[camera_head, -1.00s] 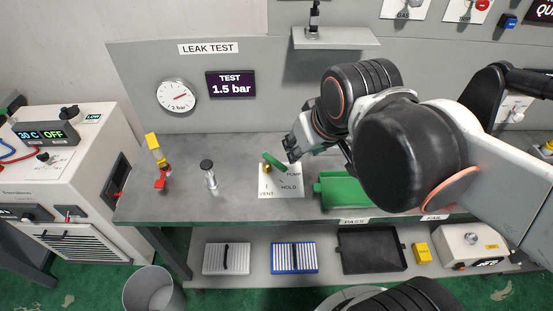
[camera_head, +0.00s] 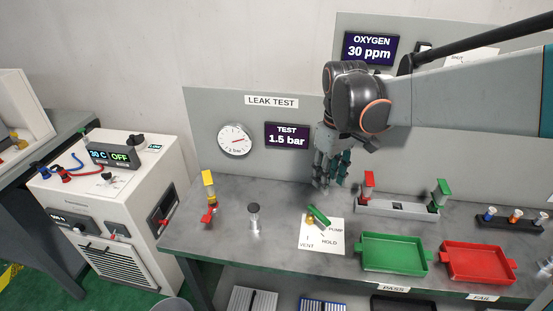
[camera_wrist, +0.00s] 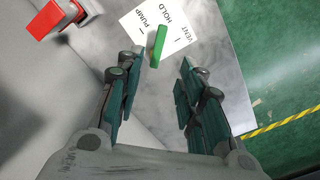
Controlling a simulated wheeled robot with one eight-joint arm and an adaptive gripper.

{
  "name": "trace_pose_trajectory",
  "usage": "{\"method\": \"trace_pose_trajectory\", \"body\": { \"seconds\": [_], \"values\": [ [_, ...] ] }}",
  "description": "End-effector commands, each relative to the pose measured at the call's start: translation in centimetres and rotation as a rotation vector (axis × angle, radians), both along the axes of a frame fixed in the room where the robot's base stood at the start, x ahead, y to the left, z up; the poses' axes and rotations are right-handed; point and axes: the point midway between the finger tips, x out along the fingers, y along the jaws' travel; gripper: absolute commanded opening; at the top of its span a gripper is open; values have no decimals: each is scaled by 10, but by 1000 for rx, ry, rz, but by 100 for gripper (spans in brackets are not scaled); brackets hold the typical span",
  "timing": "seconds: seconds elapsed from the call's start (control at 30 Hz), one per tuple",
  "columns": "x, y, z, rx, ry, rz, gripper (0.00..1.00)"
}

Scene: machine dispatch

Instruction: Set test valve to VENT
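The test valve has a green lever handle (camera_head: 319,215) over a white label plate (camera_head: 318,241) marked PUMP, HOLD and VENT. In the head view the lever slants down to the right, its lower end near the PUMP mark. My gripper (camera_head: 328,184) hangs fingers-down above the bench, just behind and above the valve, apart from it. In the wrist view my gripper (camera_wrist: 161,60) is open with nothing between its fingers. The lever (camera_wrist: 158,46) lies beyond the fingertips, between the two fingers in the picture. The display (camera_head: 287,136) reads TEST 1.5 bar.
A pressure gauge (camera_head: 234,139) is on the back panel. A black-capped metal post (camera_head: 254,217) and a red-yellow fixture (camera_head: 209,194) stand left of the valve. A green tray (camera_head: 395,270), a red tray (camera_head: 480,280) and a grey fixture (camera_head: 397,207) with red and green blocks are right.

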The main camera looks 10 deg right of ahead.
Motion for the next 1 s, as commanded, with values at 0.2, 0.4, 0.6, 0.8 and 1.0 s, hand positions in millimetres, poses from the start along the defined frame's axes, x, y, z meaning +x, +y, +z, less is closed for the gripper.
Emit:
{"method": "trace_pose_trajectory", "body": {
  "seconds": [0.2,0.4,0.6,0.8,1.0],
  "values": [
    [1,0,-31,0,0,0,35],
    [1,0,-71,0,-1,-1,35],
    [1,0,-107,0,-1,-1,35],
    [1,0,-129,0,-1,-1,35],
    [0,0,-136,0,-1,-1,35]
  ]
}}
